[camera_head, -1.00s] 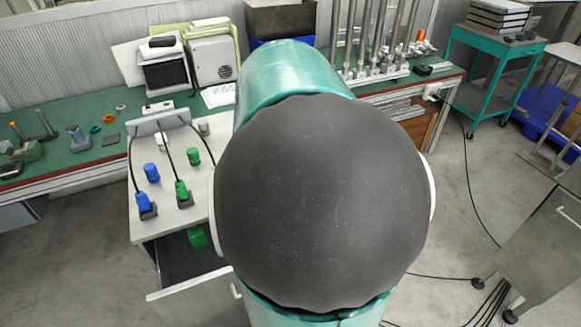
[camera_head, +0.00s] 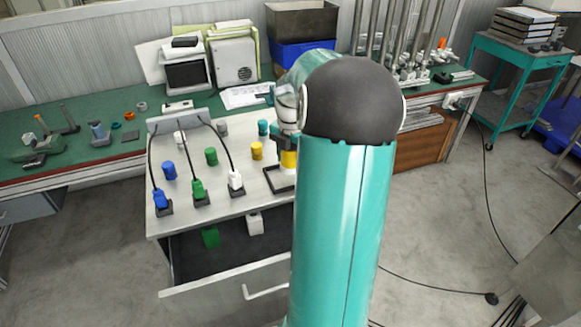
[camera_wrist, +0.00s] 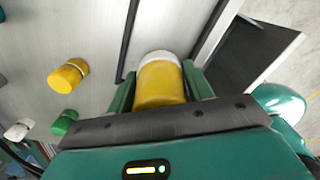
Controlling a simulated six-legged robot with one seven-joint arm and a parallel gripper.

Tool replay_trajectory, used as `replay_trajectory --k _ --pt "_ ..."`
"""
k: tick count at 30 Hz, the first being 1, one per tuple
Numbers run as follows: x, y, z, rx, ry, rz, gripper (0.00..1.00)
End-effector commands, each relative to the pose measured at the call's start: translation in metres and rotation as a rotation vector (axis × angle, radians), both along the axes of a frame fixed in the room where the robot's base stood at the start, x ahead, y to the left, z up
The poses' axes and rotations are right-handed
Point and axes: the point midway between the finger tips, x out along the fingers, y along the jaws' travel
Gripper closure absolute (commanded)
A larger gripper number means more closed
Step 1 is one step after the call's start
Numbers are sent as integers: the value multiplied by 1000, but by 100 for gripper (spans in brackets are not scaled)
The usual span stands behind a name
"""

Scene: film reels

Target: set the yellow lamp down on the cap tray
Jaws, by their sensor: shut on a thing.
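The yellow lamp (camera_wrist: 162,84), a yellow cylinder with a white end, is between the two green fingers of my gripper (camera_wrist: 160,88) in the wrist view. In the head view the lamp (camera_head: 289,159) shows partly, below my gripper, with my arm hiding much around it. The cap tray (camera_head: 268,181), a shallow dark-rimmed tray, lies on the right of the white cabinet top. The lamp is over or at the tray's far part; I cannot tell whether it touches. Dark tray edges (camera_wrist: 129,40) also show beyond the lamp in the wrist view.
Another yellow cylinder (camera_head: 257,151) stands left of the tray, with a teal one (camera_head: 263,128) behind and a green one (camera_head: 211,156) further left. Corded blue, green and white plugs (camera_head: 235,181) stand in dark holders. The drawer (camera_head: 225,275) below is open.

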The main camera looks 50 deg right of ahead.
Motion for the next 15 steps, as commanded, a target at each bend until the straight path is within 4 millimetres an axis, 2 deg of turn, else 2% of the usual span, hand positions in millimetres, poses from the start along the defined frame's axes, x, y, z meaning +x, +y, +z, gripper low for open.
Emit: replay_trajectory --k 5,10,15 --pt "6 -6 -12 2 0 2 73" --pt "5 -5 -37 2 1 1 73" --pt "5 -5 -39 0 -1 1 73"
